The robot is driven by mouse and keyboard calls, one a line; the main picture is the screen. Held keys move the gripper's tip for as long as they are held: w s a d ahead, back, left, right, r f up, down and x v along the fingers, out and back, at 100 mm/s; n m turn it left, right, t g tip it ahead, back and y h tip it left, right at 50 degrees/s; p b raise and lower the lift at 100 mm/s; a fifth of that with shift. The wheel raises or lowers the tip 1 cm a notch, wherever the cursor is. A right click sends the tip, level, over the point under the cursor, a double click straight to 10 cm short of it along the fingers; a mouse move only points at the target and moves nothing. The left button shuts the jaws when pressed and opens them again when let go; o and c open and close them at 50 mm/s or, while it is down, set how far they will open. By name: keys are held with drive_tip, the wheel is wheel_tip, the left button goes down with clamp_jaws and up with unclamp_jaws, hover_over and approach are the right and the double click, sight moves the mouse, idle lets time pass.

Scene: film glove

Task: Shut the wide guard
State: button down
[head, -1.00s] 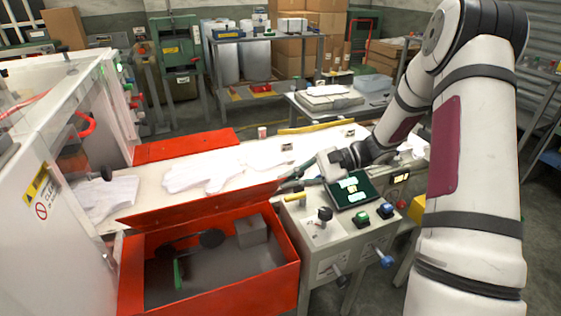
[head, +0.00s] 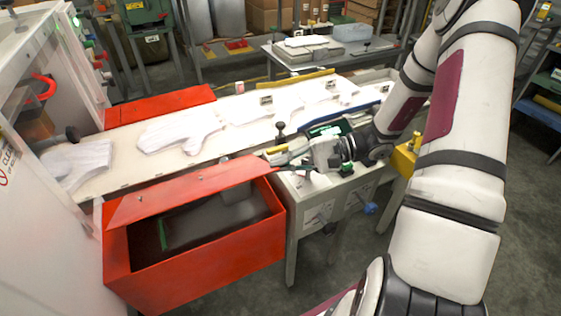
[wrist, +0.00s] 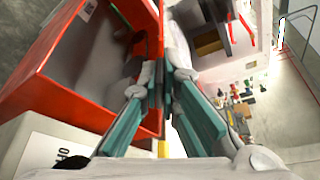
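The wide guard appears to be the long red hinged panel (head: 190,188) over the red open-topped box (head: 200,268) at the front of the line. It is tilted, and the dark inside of the box still shows below its front edge. My gripper (head: 272,155) is at the panel's right end, by its upper corner; I cannot tell if they touch. In the wrist view, the fingers of my gripper (wrist: 160,85) are close together, with red box parts (wrist: 85,70) to their left. Whether anything is between the fingertips is unclear.
White glove shapes (head: 180,133) lie on the pale belt behind the panel. A control stand (head: 318,205) with knobs is right of the box, below my arm. A white cabinet (head: 45,240) is at the left. Another red panel (head: 160,108) lies beyond the belt.

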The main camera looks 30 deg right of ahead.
drive_tip(key=c, duration=1.8)
unclamp_jaws()
drive_tip(key=shift+d, duration=0.15)
drive_tip(key=v, duration=1.1)
drive_tip(key=shift+d, duration=0.4)
drive_tip(key=shift+s+r, duration=0.1)
drive_tip(key=shift+r, duration=0.05)
